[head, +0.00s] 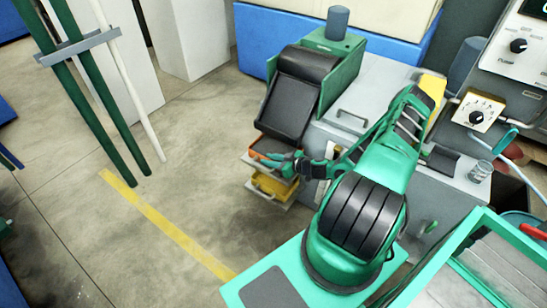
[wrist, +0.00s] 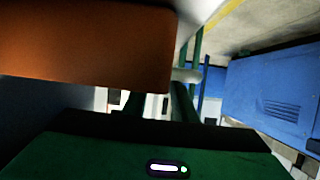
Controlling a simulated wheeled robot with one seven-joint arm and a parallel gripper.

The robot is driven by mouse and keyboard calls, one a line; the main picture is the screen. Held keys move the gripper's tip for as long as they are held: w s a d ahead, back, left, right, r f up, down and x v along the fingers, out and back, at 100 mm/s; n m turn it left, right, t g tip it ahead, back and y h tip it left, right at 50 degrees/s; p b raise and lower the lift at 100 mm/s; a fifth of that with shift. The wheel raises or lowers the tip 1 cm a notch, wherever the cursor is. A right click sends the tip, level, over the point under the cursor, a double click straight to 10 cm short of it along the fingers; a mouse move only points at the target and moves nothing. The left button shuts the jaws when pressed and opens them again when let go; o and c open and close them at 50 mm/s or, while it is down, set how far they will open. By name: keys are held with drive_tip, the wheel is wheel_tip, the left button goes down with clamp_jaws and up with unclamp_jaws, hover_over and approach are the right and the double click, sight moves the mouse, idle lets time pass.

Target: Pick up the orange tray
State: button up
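The orange tray (head: 257,154) sits at the front of the grey machine, just below the dark chute, in the head view. It also fills the upper left of the wrist view (wrist: 85,45), very close to the camera. My gripper (head: 271,160) is at the tray's right side, with its green fingers reaching left across it. In the wrist view two dark green fingers (wrist: 158,104) show apart, with a gap between them. The tray partly hides the view, and I cannot tell whether a finger touches it.
A yellow tray (head: 272,186) sits just below, in a light metal holder. The dark chute (head: 290,108) stands directly above. Green poles (head: 90,90) stand at the left. The floor with a yellow line (head: 165,227) is open to the left.

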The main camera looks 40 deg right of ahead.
clamp_jaws()
idle(1.4)
drive_tip(key=shift+w+r, duration=0.1)
drive_tip(key=shift+r, duration=0.05)
